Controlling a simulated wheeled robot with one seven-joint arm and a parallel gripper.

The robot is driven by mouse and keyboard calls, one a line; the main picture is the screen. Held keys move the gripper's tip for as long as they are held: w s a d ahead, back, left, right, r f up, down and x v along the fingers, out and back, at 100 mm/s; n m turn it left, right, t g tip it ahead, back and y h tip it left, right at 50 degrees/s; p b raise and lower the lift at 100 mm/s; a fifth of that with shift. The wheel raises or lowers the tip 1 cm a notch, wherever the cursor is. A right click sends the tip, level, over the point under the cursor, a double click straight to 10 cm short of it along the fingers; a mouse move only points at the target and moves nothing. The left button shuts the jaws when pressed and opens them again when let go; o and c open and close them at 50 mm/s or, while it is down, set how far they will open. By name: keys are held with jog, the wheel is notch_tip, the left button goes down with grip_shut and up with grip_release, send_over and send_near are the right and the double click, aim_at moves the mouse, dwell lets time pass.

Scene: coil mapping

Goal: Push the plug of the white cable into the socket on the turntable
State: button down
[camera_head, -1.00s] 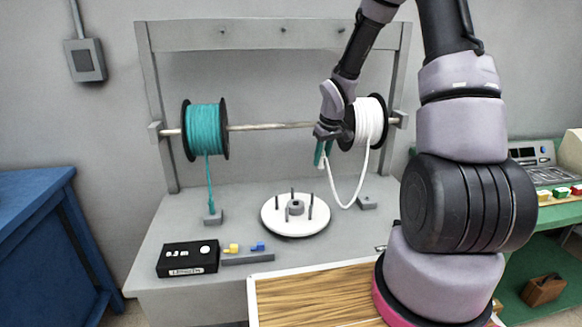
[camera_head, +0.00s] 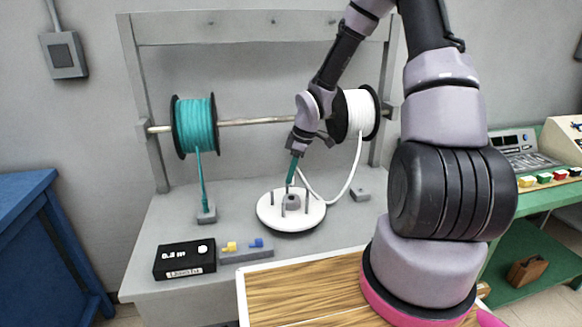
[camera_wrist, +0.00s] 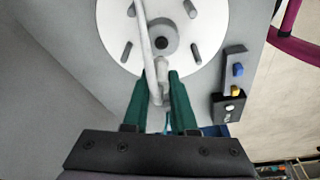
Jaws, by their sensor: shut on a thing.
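The white cable (camera_head: 347,190) runs from the white spool (camera_head: 361,112) down in a loop to my gripper (camera_head: 292,180). The green fingers are shut on the cable's plug end (camera_wrist: 161,75), just above the turntable. The round white turntable (camera_head: 268,215) carries several upright dark pegs and a grey central socket (camera_head: 291,200) with a dark hole. In the wrist view the socket (camera_wrist: 162,43) lies just beyond the fingertips, and the cable crosses the turntable (camera_wrist: 112,20) beside it. The plug's tip is partly hidden by the fingers, and I cannot tell whether it touches the socket.
A teal spool (camera_head: 196,125) hangs on the same rod, its cable ending at a grey block (camera_head: 206,214). A black box (camera_head: 185,261) and a small holder with yellow and blue pieces (camera_head: 246,252) stand at the front left. Another grey block (camera_head: 360,191) stands right of the turntable.

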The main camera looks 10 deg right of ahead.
aim_at(293, 182)
jog(key=shift+f, duration=0.5)
jog(key=shift+f, duration=0.2)
jog(key=shift+f, duration=0.95)
jog(key=shift+f, duration=1)
dwell(0.4)
jog(key=c, duration=0.6)
grip_release()
jog(key=shift+c, duration=0.2)
